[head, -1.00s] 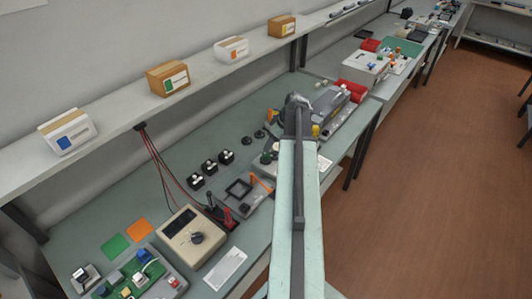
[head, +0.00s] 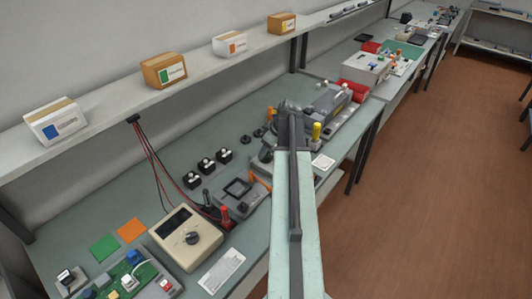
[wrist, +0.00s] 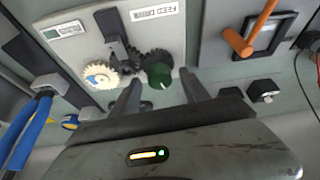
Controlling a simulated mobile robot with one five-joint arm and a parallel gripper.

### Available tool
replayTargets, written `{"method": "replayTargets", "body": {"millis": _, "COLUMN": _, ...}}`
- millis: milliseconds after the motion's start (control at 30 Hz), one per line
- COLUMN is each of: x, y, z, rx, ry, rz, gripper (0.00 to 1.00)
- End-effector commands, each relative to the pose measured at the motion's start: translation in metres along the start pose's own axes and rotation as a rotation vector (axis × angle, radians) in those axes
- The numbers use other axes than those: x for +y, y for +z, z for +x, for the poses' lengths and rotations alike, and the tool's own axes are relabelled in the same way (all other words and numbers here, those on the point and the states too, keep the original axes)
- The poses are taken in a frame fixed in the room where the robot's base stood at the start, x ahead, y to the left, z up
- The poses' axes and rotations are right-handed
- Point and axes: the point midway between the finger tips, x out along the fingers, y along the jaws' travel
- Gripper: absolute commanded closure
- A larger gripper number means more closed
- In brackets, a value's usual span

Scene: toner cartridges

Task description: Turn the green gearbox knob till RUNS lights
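The green knob (wrist: 159,76) with a white mark shows in the wrist view on a pale panel marked FEED DRIVE, beside dark gears (wrist: 128,60) and a cream toothed wheel (wrist: 99,73). My gripper (wrist: 160,88) is open, its two dark fingers to the left and right of the knob's lower side. I cannot tell whether they touch it. A small label (wrist: 65,30) on the panel is too small to read. I see no lit RUNS lamp. In the head view my arm hides the knob.
A panel with an orange lever (wrist: 238,42) stands right of the gearbox in the wrist view, and blue handles (wrist: 28,130) lie at left. In the head view, a beige meter (head: 186,238), black switches (head: 206,166) and a yellow-topped part (head: 317,130) share the bench.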

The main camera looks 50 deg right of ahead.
Motion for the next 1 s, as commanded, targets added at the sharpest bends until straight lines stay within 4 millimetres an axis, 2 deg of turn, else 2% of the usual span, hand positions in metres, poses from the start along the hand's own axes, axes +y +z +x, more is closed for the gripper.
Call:
{"method": "replayTargets", "body": {"millis": 33, "x": 0.0, "y": 0.0, "z": 0.0, "rx": 0.0, "ry": 0.0, "rz": 0.0, "gripper": 0.6}}
{"method": "replayTargets", "body": {"millis": 167, "x": 0.0, "y": 0.0, "z": 0.0, "rx": 0.0, "ry": 0.0, "rz": 0.0, "gripper": 0.96}}
{"method": "replayTargets", "body": {"millis": 200, "x": 0.0, "y": 0.0, "z": 0.0, "rx": 0.0, "ry": 0.0, "rz": 0.0, "gripper": 1.0}}
{"method": "replayTargets", "body": {"millis": 233, "x": -0.01, "y": -0.001, "z": 0.0, "rx": 0.0, "ry": -0.002, "rz": -0.004, "gripper": 1.0}}
{"method": "replayTargets", "body": {"millis": 300, "x": -0.004, "y": -0.001, "z": 0.0, "rx": 0.0, "ry": -0.002, "rz": -0.001, "gripper": 1.0}}
{"method": "replayTargets", "body": {"millis": 567, "x": -0.003, "y": 0.0, "z": 0.0, "rx": -0.001, "ry": 0.018, "rz": 0.051, "gripper": 1.0}}
{"method": "replayTargets", "body": {"millis": 1000, "x": -0.005, "y": -0.001, "z": 0.0, "rx": -0.001, "ry": 0.153, "rz": 0.369, "gripper": 1.0}}
